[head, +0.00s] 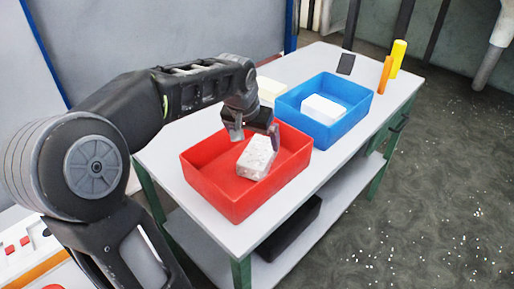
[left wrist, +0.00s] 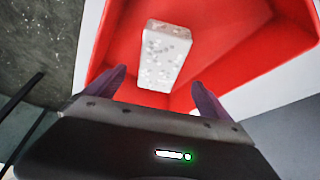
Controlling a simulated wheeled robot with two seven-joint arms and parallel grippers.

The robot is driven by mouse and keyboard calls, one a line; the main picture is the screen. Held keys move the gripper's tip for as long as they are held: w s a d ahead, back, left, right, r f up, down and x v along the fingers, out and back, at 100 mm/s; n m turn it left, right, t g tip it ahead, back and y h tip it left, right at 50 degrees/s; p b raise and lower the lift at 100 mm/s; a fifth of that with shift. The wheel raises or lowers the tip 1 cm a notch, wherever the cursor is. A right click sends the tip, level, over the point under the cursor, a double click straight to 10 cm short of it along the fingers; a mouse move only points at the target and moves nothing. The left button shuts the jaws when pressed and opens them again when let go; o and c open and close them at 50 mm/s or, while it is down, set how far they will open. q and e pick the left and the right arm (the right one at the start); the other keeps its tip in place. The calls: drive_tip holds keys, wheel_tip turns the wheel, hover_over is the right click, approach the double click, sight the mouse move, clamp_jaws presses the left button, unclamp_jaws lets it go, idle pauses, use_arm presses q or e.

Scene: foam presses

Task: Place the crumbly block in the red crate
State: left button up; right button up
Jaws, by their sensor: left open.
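The red crate (head: 206,183) stands on the near part of the table. The crumbly block (head: 256,158), pale grey with speckles, is inside it, tilted, and seems to lean toward the right wall. My left gripper (head: 252,133) is open above the block, its fingers pointing down. In the left wrist view, the block (left wrist: 165,56) lies in the red crate (left wrist: 225,45) beyond my two parted fingertips (left wrist: 160,85), with nothing between them. My right gripper is not in view.
A blue crate (head: 291,112) holding a white block (head: 323,108) stands behind the red one. A yellow cylinder (head: 397,58), an orange stick (head: 384,75) and a dark flat piece (head: 346,64) are at the table's far end. Pale crumbs are scattered on the floor at right.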

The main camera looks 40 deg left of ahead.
use_arm(q)
drive_tip(key=v, duration=0.4)
drive_tip(key=shift+w, duration=0.1)
idle(0.5)
